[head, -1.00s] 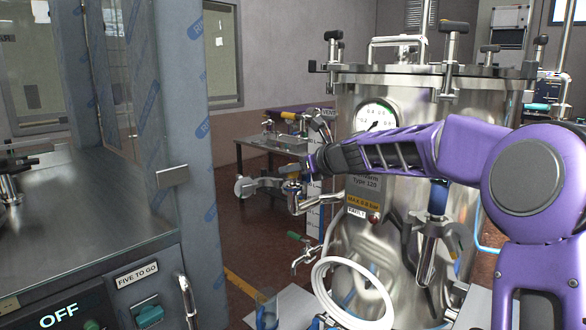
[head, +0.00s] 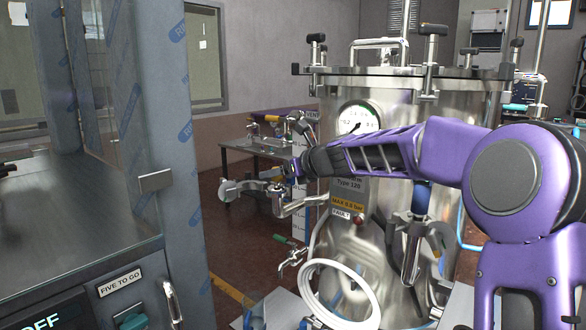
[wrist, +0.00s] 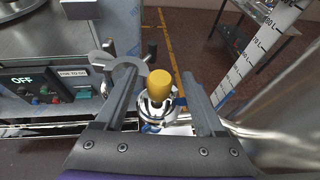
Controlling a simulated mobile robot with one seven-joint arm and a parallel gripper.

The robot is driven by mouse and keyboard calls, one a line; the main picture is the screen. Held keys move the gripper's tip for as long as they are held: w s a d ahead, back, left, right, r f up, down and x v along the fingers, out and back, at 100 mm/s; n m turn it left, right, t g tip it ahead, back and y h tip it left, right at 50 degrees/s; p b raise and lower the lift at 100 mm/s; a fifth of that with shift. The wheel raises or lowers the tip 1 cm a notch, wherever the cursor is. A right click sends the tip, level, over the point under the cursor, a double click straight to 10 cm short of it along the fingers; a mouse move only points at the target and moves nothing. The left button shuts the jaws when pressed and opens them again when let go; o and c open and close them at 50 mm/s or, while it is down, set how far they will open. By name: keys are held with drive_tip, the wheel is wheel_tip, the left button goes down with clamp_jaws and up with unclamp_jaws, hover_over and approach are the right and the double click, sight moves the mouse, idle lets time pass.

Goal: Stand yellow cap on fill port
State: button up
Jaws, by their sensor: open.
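In the wrist view the yellow cap (wrist: 160,84) shows between the two fingers of my gripper (wrist: 160,98), with gaps on both sides. My gripper is open and does not grip it. Directly under the cap is a rounded shiny metal part (wrist: 155,108); I cannot tell whether the cap rests on it or is only in front of it. In the head view my arm reaches left across the steel vessel (head: 390,210), and the gripper end (head: 262,183) is left of the vessel, small and partly mixed with metal fittings. I cannot clearly make out the fill port.
A grey cabinet with a metal worktop (head: 75,225) stands on the left. A white hose coil (head: 342,262) and a tap (head: 293,258) are low before the vessel. A table (head: 255,150) stands behind. A level scale (wrist: 255,50) rises at right in the wrist view.

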drive_tip(key=v, duration=1.7)
